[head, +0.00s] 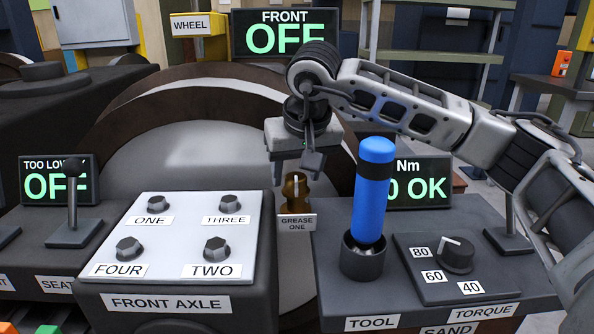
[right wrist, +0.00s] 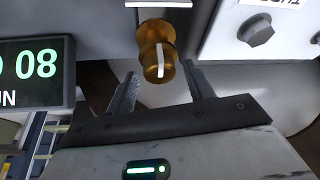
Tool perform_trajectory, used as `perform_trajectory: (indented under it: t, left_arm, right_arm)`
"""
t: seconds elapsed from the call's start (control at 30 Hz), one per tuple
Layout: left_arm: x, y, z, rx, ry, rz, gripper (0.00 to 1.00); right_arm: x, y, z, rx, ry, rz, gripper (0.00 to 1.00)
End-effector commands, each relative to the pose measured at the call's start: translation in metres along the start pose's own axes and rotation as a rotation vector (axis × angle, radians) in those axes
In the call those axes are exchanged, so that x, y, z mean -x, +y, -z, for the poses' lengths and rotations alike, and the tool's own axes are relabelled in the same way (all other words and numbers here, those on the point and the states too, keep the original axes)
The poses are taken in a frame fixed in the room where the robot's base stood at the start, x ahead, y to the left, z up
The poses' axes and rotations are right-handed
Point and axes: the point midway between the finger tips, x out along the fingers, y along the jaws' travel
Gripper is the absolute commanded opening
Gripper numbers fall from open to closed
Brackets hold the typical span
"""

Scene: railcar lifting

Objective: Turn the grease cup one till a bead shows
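The grease cup one is a small brass cup (head: 295,188) with a white line on its cap, above the GREASE ONE label (head: 297,223) in the head view. It also shows in the right wrist view (right wrist: 158,50), its white line running nearly along the cap. My right gripper (head: 297,168) is just above the cup in the head view. In the right wrist view its two fingers (right wrist: 161,82) are open on either side of the cap, with visible gaps and nothing held. My left gripper is not in view.
The FRONT AXLE bolt panel (head: 180,205) stands left of the cup. A blue-handled tool (head: 372,185) stands upright in a holder close on the right, beside the torque dial (head: 457,252). The FRONT display (head: 287,35) reads OFF. A display (right wrist: 35,70) borders the wrist view's left.

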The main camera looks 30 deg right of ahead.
Motion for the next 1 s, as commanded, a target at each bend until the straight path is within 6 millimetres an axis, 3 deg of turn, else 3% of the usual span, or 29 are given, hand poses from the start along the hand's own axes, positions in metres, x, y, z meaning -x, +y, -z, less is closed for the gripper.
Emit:
perform_trajectory:
  t: [0.03, 0.13, 0.57, 0.8, 1.0]
  left_arm:
    - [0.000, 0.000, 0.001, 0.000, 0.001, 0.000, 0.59]
    - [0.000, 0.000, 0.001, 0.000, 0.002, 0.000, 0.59]
    - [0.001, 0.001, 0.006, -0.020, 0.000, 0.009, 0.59]
    - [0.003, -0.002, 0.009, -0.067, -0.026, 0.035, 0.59]
    - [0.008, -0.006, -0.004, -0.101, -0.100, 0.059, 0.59]
  right_arm:
    - [0.000, 0.000, 0.000, 0.000, 0.000, 0.000, 0.37]
    - [0.000, 0.000, 0.000, 0.000, 0.000, 0.000, 0.12]
    - [0.002, -0.001, 0.000, -0.060, -0.002, -0.026, 0.12]
    - [0.003, -0.003, 0.001, -0.211, -0.005, -0.091, 0.12]
    - [0.003, -0.004, 0.001, -0.385, -0.005, -0.164, 0.12]
